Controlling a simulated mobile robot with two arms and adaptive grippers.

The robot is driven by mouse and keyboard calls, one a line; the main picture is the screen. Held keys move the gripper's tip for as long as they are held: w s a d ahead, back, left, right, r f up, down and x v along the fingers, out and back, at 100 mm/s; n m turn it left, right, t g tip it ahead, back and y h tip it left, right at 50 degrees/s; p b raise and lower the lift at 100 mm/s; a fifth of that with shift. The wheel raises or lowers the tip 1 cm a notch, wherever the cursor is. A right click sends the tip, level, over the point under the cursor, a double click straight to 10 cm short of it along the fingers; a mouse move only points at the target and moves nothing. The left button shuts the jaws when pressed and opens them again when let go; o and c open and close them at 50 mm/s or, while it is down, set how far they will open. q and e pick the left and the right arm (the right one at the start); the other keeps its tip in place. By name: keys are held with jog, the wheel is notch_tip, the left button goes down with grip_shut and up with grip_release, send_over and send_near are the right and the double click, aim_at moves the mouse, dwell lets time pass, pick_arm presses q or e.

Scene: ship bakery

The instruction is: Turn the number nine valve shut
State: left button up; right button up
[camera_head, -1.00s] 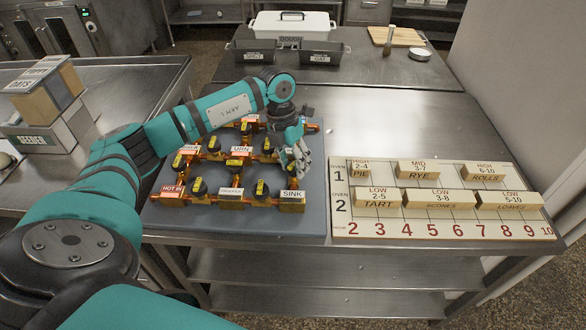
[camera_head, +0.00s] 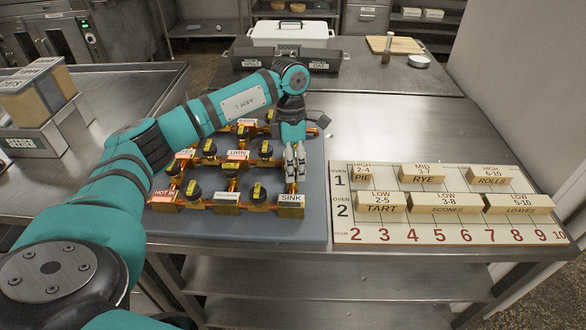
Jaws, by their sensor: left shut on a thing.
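A pipe board (camera_head: 270,225) with orange-brown pipes carries several black valves with yellow marked handles, such as one at front left (camera_head: 193,190), one at front middle (camera_head: 259,192) and one in the middle row (camera_head: 209,148). The numbers on them are too small to read. My left gripper (camera_head: 296,175) points down at the board's right column, just behind the SINK block (camera_head: 291,204). Its fingers are close together, shut on a valve there, which they mostly hide. Which way that handle points cannot be seen. My right gripper is out of view.
Right of the pipe board lies a cream oven chart (camera_head: 400,232) with wooden label blocks such as RYE (camera_head: 428,178). Dark tins (camera_head: 325,62) and a white lidded box (camera_head: 290,34) stand farther back.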

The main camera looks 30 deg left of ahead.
pick_arm(q)
jog(key=shift+w+r+m, duration=0.1)
jog(key=shift+m, duration=0.3)
jog(key=o, duration=1.2)
jog(key=shift+c, duration=0.2)
jog(key=v, duration=1.2)
